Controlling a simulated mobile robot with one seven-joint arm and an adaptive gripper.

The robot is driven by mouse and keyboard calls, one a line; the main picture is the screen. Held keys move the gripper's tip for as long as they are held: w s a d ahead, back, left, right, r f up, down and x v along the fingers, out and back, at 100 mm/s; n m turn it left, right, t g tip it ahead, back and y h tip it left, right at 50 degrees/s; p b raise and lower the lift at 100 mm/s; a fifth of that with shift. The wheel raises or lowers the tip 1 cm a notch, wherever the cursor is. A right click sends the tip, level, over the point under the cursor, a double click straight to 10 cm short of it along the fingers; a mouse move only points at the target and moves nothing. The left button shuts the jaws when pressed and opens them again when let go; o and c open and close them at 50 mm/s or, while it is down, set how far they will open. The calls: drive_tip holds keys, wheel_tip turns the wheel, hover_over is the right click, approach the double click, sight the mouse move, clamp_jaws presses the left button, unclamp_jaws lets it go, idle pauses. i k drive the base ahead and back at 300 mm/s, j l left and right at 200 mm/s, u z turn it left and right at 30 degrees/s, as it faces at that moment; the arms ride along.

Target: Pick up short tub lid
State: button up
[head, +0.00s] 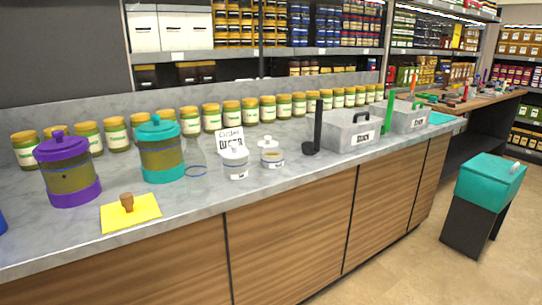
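Two small white tubs with knobbed lids stand side by side on the counter in the head view. The left tub (236,172) looks a little taller, with a white lid (235,155) on it. The right tub (272,160) looks shorter, with a white knobbed lid (270,146) on top. Whether the right one is the short tub is hard to tell at this size. My gripper is not in view.
Left on the counter (300,183) are a purple canister (70,170), a teal canister (162,150) and a yellow board (131,213) with a brown knob. A black ladle (318,125) and grey bin (350,131) stand right. Jars line the back. Counter front is mostly clear.

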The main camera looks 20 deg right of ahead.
sight(268, 142)
drive_tip(key=i+l, duration=0.15)
drive_tip(key=l, duration=0.25)
drive_tip(key=i+l, duration=0.15)
drive_tip(key=l, duration=0.3)
drive_tip(key=i+l, duration=0.15)
drive_tip(key=l, duration=0.25)
drive_tip(key=i+l, duration=0.15)
drive_tip(key=l, duration=0.25)
drive_tip(key=i+l+u, duration=0.1)
drive_tip(key=l, duration=0.35)
drive_tip(key=i+l, duration=0.2)
drive_tip(key=l, duration=0.2)
drive_tip(key=i+l, duration=0.15)
drive_tip(key=l, duration=0.3)
drive_tip(key=i+l, duration=0.15)
drive_tip(key=l, duration=0.25)
drive_tip(key=i+l, duration=0.1)
drive_tip(key=i, duration=1.4)
drive_tip(key=j+u, duration=0.05)
